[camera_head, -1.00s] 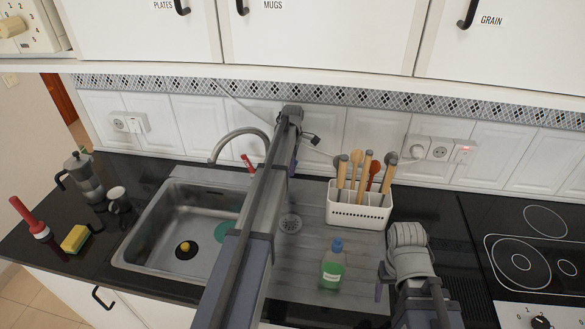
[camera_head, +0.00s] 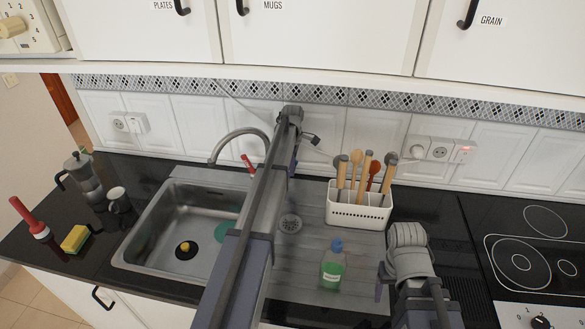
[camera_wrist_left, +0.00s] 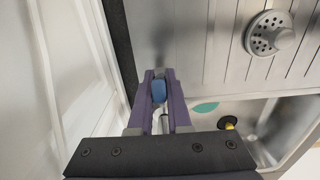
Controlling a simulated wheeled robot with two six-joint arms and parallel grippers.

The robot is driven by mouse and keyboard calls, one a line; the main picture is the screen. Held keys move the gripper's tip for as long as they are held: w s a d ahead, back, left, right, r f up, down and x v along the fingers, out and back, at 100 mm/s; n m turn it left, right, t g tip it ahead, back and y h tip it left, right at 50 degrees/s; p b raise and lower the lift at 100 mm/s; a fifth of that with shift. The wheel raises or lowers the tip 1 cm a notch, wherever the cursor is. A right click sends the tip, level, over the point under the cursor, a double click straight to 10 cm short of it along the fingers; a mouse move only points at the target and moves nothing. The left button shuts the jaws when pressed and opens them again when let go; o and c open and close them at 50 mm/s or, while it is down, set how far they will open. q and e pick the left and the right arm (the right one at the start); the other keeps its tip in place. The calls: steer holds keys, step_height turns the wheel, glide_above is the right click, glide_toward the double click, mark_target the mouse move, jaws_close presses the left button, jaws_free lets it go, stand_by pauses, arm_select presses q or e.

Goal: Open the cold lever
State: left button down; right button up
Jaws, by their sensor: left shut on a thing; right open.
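The blue cold lever (camera_wrist_left: 158,92) sits between the two purple fingers of my left gripper (camera_wrist_left: 158,78) in the left wrist view. The gripper is shut on it. In the head view my left arm hides the cold lever and most of the left gripper (camera_head: 293,163). The curved metal faucet (camera_head: 238,136) rises behind the sink, and a red lever (camera_head: 247,162) shows just left of my left arm. My right gripper (camera_head: 384,282) is open, low over the counter on the right, and partly hidden by its own arm.
The steel sink (camera_head: 150,217) is left of my arm. A green soap bottle (camera_head: 332,270) stands on the drainboard, near a white utensil holder (camera_head: 345,213). A moka pot (camera_head: 86,180), mug (camera_head: 118,198) and sponge (camera_head: 75,239) are at left. The hob (camera_head: 520,255) is at right.

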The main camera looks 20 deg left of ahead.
arm_select(q)
steer(key=shift+s, duration=0.1)
stand_by(0.3)
steer(key=shift+s+d+f+t, duration=0.1)
steer(key=shift+s+d+t, duration=0.1)
steer(key=shift+s+t, duration=0.5)
arm_select(e)
steer(key=shift+f, duration=0.2)
arm_select(q)
steer(key=shift+s+d+f+t+y+b, duration=0.1)
steer(key=shift+s+f+t+y+b, duration=0.1)
steer(key=shift+s+t+y+b, duration=0.35)
arm_select(e)
steer(key=shift+f, duration=0.4)
arm_select(q)
steer(key=shift+s+d+f+t+b, duration=0.1)
steer(key=shift+s+t+b, duration=0.05)
steer(key=shift+t+b, duration=0.35)
steer(key=shift+s+f+t+b, duration=0.1)
steer(key=shift+t+b, duration=0.3)
steer(key=shift+t, duration=0.15)
arm_select(e)
steer(key=shift+f, duration=0.85)
arm_select(q)
steer(key=shift+s+t+y+b, duration=0.2)
steer(key=shift+t+y+b, duration=0.05)
steer(key=shift+t+b, duration=0.55)
arm_select(e)
steer(key=shift+f, duration=0.75)
